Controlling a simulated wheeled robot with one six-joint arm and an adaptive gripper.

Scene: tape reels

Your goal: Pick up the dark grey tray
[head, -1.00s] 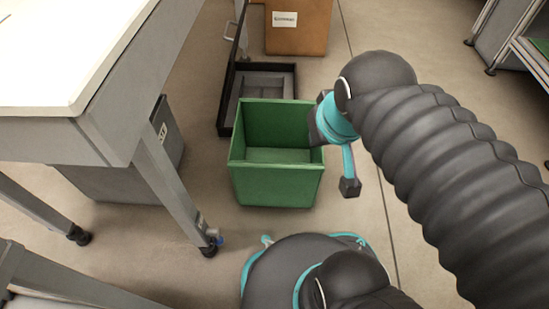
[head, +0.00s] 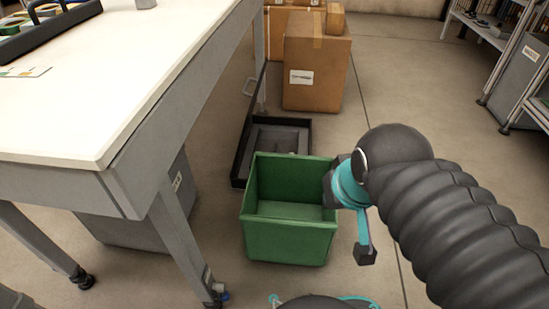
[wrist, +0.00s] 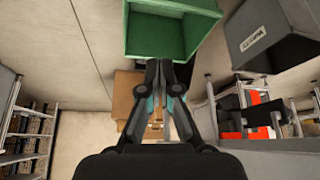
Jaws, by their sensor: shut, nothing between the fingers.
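A dark tray (head: 44,37) with a raised handle stands on the white tabletop at the upper left of the head view. It holds several coloured tape reels, and the picture's left edge cuts it off. My gripper (wrist: 162,64) shows in the wrist view with its fingers together and nothing between them. In the head view my arm's end is at the right, beside the green bin and well away from the tray. The tray cannot be made out in the wrist view.
The white table (head: 150,75) fills the left. A green bin (head: 290,240) stands open on the floor, with a black open case (head: 240,165) behind it. Cardboard boxes (head: 317,65) stand farther back. Shelves (head: 520,75) are at right; the floor between is clear.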

